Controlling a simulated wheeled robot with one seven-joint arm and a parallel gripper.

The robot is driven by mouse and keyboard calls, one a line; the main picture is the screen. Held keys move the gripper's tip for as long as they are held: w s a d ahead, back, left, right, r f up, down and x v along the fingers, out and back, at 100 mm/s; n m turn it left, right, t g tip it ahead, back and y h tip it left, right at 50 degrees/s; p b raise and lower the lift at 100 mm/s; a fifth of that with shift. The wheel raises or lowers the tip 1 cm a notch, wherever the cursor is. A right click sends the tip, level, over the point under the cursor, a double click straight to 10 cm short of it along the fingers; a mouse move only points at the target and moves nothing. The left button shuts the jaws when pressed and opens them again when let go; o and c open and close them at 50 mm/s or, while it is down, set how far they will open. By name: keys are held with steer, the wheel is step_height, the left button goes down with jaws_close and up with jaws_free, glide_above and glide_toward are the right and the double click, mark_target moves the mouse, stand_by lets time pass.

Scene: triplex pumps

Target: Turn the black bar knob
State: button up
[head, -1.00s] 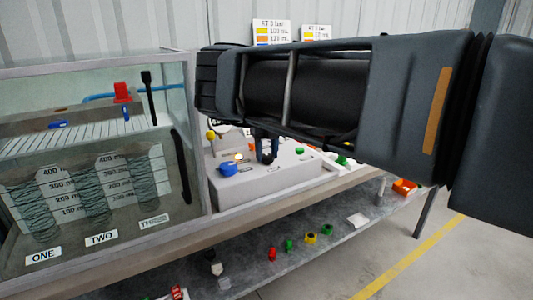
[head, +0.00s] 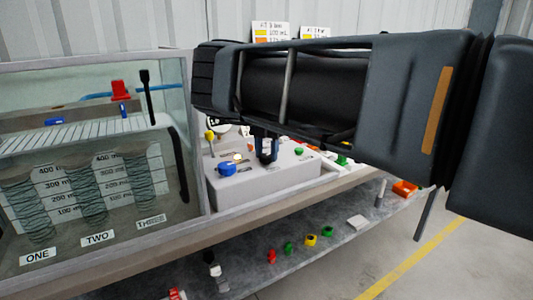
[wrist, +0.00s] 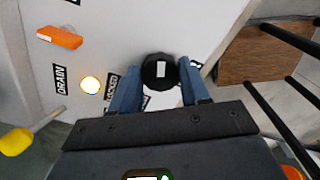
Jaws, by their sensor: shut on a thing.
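The black bar knob (wrist: 158,71) sits on a light panel between my two blue fingers in the wrist view. It looks like a black round body with a white mark on top. My gripper (wrist: 157,80) is shut on it, one finger on each side. A partly hidden label reading "LOCKED" lies beside the left finger. In the head view my gripper (head: 266,148) reaches down onto the grey control box (head: 270,187), below my large dark arm. The knob is mostly hidden there by the fingers.
An orange bar (wrist: 60,38) lies near the "DRAIN" label. A glass tank (head: 100,150) stands left. Small coloured parts sit on the lower shelf (head: 345,230).

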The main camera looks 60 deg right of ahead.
mark_target(267, 155)
steer(key=shift+r+m, duration=0.1)
steer(key=shift+m, duration=0.5)
steer(key=o, duration=1.1)
steer(key=shift+c, duration=0.2)
steer(key=shift+r+b, duration=0.6)
steer(key=shift+r, duration=3.25)
